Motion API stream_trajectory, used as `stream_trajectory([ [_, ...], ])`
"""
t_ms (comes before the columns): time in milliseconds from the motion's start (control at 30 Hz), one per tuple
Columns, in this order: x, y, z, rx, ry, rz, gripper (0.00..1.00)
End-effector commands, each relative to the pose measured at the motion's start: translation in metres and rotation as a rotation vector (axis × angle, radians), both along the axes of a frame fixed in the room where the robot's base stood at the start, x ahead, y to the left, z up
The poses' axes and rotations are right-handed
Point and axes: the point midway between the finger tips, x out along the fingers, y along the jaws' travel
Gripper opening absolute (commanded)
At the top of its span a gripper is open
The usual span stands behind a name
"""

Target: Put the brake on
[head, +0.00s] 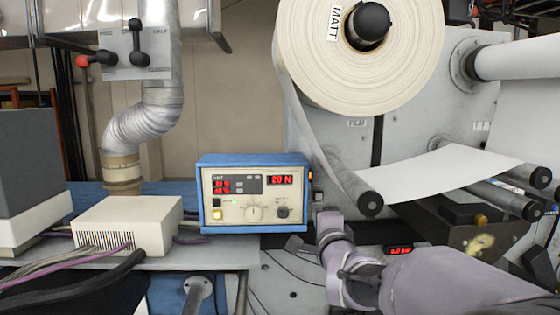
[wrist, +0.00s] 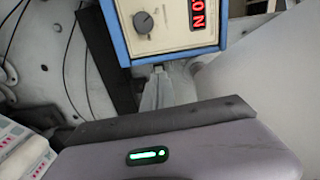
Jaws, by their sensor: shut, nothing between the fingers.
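A blue-framed control box (head: 254,160) stands on the bench at the centre. Its cream face carries a red display (head: 283,180) reading 20 N, a cream dial (head: 254,213), a dark knob (head: 283,212) and a yellow button (head: 217,216). Small labels are unreadable, and I cannot tell which control is the brake. My gripper (head: 319,212) is shut and empty, just right of the box's lower right corner. In the wrist view the gripper (wrist: 159,74) points at the edge of the box (wrist: 121,30), where the dark knob (wrist: 143,22) shows; contact is unclear.
A large paper roll (head: 410,70) marked MATT hangs above right, its web running down to a roller (head: 370,203). A beige vented box (head: 130,223) and cables lie left. A lever panel (head: 138,52) is at upper left. My arm fills the lower right.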

Motion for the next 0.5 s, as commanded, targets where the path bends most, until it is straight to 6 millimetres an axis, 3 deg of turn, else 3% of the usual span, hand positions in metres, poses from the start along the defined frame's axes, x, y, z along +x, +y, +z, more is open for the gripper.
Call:
stream_trajectory([
  [67, 0.0074, 0.0009, 0.0149, 0.027, -0.027, 0.003, 0.0],
  [500, 0.0151, 0.0015, 0.0153, 0.044, -0.043, 0.005, 0.0],
])
